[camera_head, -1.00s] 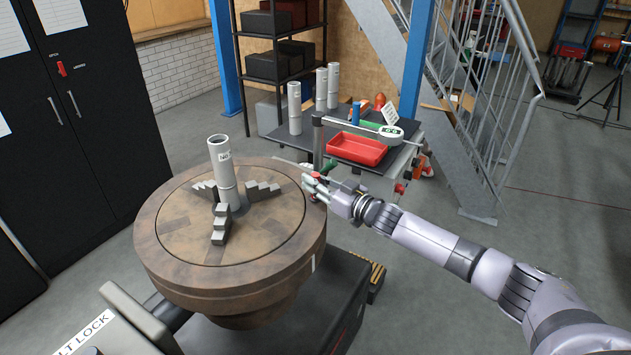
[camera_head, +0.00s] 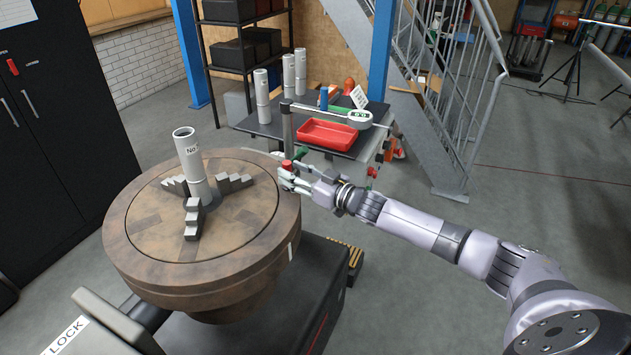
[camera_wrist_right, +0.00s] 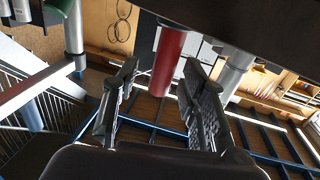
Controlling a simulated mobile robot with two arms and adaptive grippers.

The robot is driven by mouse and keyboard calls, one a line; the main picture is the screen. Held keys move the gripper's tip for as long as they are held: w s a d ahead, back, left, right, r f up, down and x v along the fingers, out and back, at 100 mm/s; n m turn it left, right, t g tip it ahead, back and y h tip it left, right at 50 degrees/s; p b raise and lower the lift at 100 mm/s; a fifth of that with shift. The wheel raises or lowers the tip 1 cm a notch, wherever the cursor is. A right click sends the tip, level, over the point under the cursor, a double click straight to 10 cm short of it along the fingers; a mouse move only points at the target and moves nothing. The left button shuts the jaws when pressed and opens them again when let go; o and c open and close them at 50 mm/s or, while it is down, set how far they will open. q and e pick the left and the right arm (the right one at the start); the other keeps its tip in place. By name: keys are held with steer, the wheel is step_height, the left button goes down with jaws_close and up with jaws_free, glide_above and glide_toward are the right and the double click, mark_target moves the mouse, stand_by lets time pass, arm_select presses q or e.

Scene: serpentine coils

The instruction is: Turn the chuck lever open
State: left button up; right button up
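The round chuck table (camera_head: 125,255) has stepped grey jaws around an upright grey tube (camera_head: 194,165). A red cylindrical handle (camera_head: 287,166) shows at the table's right side, right at my right gripper (camera_head: 286,179); it looks like the chuck lever's grip. In the right wrist view the red handle (camera_wrist_right: 167,62) stands between and beyond the two dark fingers, with gaps on both sides. My right gripper is open and does not visibly hold it. The lever's other end is not clear to see. My left gripper is not in view.
Behind my right gripper stands a bench with a red tray (camera_head: 327,134), several grey tubes and a gauge (camera_head: 360,118). A black cabinet (camera_head: 75,150) is at the left, and metal stairs (camera_head: 440,120) are behind.

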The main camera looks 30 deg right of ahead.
steer(key=v, duration=0.9)
steer(key=shift+s, duration=0.25)
steer(key=shift+d, duration=0.1)
